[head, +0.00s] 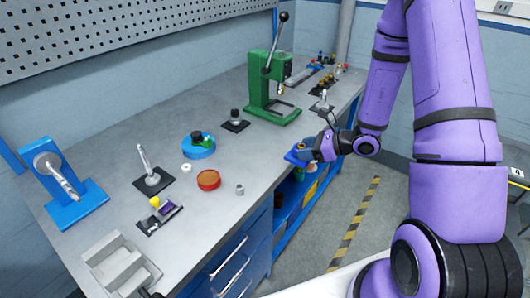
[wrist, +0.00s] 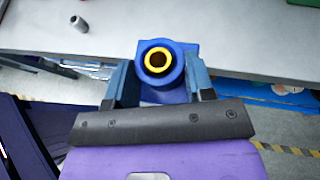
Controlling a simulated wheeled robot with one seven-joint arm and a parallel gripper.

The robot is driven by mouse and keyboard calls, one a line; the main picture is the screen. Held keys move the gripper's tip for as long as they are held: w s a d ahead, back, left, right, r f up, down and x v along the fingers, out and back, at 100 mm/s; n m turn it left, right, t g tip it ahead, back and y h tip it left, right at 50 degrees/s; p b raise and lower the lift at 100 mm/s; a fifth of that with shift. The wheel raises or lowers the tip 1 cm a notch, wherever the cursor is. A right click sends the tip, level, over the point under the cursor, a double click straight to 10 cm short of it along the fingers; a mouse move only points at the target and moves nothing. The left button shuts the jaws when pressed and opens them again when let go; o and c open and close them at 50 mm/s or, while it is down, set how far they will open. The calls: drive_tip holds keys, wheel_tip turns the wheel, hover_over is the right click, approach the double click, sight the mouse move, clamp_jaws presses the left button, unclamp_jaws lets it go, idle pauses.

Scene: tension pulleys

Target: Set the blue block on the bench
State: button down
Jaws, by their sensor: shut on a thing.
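The blue block (wrist: 149,92) sits between the fingers of my gripper (wrist: 160,78) in the wrist view. It has a round blue collar with a yellow ring around a dark hole. My gripper is shut on it. In the head view the blue block (head: 293,158) shows at the front edge of the grey bench (head: 225,165), partly hidden by my gripper (head: 307,152). In the wrist view the bench (wrist: 235,50) edge passes behind the block. I cannot tell whether the block touches the bench.
A green press (head: 271,85) stands at the back of the bench. A red-brown round dish (head: 208,180), a small grey cylinder (head: 239,189), a blue round tray (head: 198,152) and a black-based post (head: 235,121) stand left of my gripper. Bare bench top lies between them and my gripper.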

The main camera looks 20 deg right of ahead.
drive_tip(key=w+a, duration=0.2)
drive_tip(key=w, duration=0.1)
drive_tip(key=w+a+f, duration=0.1)
drive_tip(key=w+a, duration=0.2)
drive_tip(key=w, duration=0.1)
drive_tip(key=w+a, duration=0.3)
drive_tip(key=w, duration=0.1)
drive_tip(key=shift+a+f, duration=0.1)
drive_tip(key=shift+f, duration=0.05)
drive_tip(key=shift+w+a+f, duration=0.1)
drive_tip(key=shift+w+f, duration=0.1)
drive_tip(key=shift+w, duration=0.05)
drive_tip(key=shift+f, duration=1.55)
drive_tip(key=shift+f, duration=0.1)
drive_tip(key=shift+c, duration=2.4)
unclamp_jaws()
